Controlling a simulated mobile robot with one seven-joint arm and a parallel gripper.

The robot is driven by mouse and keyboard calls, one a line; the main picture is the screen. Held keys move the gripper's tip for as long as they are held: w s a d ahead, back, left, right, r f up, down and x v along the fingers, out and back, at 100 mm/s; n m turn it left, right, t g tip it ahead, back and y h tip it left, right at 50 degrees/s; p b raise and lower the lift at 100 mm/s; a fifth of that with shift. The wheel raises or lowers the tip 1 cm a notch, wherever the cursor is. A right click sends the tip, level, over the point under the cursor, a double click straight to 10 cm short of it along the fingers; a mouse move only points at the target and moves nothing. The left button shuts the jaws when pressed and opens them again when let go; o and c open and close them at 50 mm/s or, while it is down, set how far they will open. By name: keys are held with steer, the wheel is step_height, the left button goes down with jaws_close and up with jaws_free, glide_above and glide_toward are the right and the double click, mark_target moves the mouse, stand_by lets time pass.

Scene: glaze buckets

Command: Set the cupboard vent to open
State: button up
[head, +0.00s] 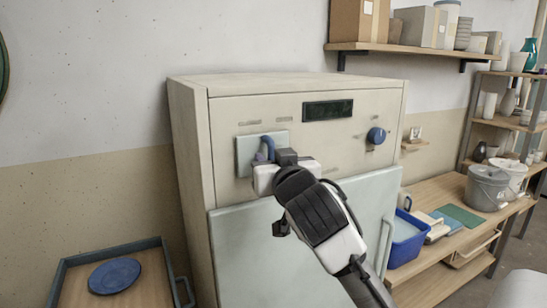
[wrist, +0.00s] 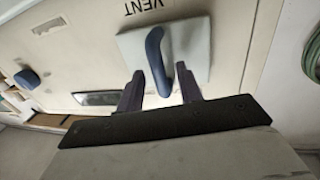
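The cupboard (head: 190,140) is a cream cabinet with a pale green door (head: 250,250). On its upper front left is a grey-green vent plate with a blue lever handle (head: 268,145). In the wrist view the blue vent handle (wrist: 157,60) stands on its plate (wrist: 195,45), next to the upside-down word VENT (wrist: 145,5). My gripper (wrist: 160,84) is open, with one dark finger on each side of the handle's lower end. I cannot tell whether the fingers touch it. In the head view my gripper (head: 268,160) covers part of the plate and its labels.
A blue knob (head: 376,135) and a dark display (head: 328,110) are on the same panel. A tray with a blue plate (head: 115,275) is at left. A bench with a blue bin (head: 405,240) and buckets (head: 487,187) is at right. A shelf with boxes hangs above.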

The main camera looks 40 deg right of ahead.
jaws_close()
stand_by(0.3)
steer(key=s+d, duration=0.2)
steer(key=d, duration=0.6)
steer(key=shift+r+b, duration=0.15)
steer(key=shift+b, duration=0.2)
jaws_free()
steer(key=shift+d, duration=0.2)
